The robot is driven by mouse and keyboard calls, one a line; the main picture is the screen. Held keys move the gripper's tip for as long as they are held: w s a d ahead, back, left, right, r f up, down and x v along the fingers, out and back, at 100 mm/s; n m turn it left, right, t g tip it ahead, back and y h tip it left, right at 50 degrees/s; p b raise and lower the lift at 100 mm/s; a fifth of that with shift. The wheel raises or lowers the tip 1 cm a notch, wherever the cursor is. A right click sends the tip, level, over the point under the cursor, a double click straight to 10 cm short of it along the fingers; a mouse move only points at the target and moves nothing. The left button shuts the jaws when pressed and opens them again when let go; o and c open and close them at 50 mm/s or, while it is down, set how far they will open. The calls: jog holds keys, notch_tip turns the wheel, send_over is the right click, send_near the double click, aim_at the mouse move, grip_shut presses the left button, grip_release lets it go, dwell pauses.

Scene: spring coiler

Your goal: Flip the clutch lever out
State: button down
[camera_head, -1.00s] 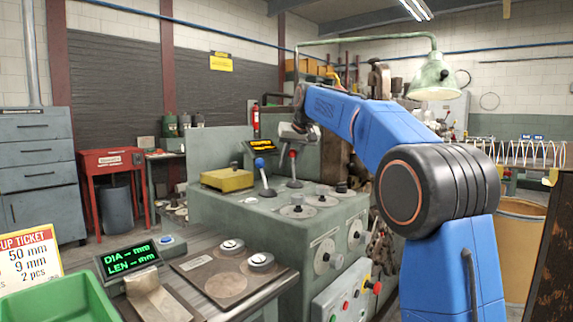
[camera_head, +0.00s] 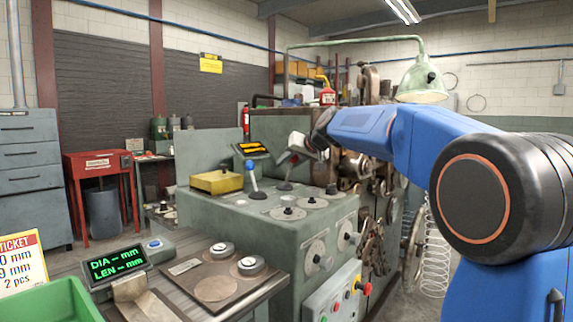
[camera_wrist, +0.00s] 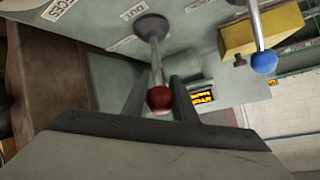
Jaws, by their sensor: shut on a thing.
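The clutch lever is a thin metal rod with a red ball knob (camera_wrist: 159,99) on a round base on the green machine top. In the wrist view the rod and knob lie between the two dark fingers of my gripper (camera_wrist: 158,86). In the head view my gripper (camera_head: 298,152) is at the top of the lever rod (camera_head: 288,177) and hides the knob; the rod leans to the right.
A second lever with a blue knob (camera_head: 249,165) stands to the left, beside a yellow box (camera_head: 216,181). Several round dials (camera_head: 288,213) sit in front on the machine top. A lit display (camera_head: 252,149) is behind. A lamp (camera_head: 422,83) hangs at right.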

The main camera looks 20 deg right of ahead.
dwell(0.3)
jog(key=c, duration=1.4)
grip_release()
jog(key=shift+c, duration=0.2)
jog(key=shift+s+d, duration=0.1)
jog(key=shift+s, duration=0.05)
jog(key=v, duration=1.7)
jog(key=shift+s, duration=0.1)
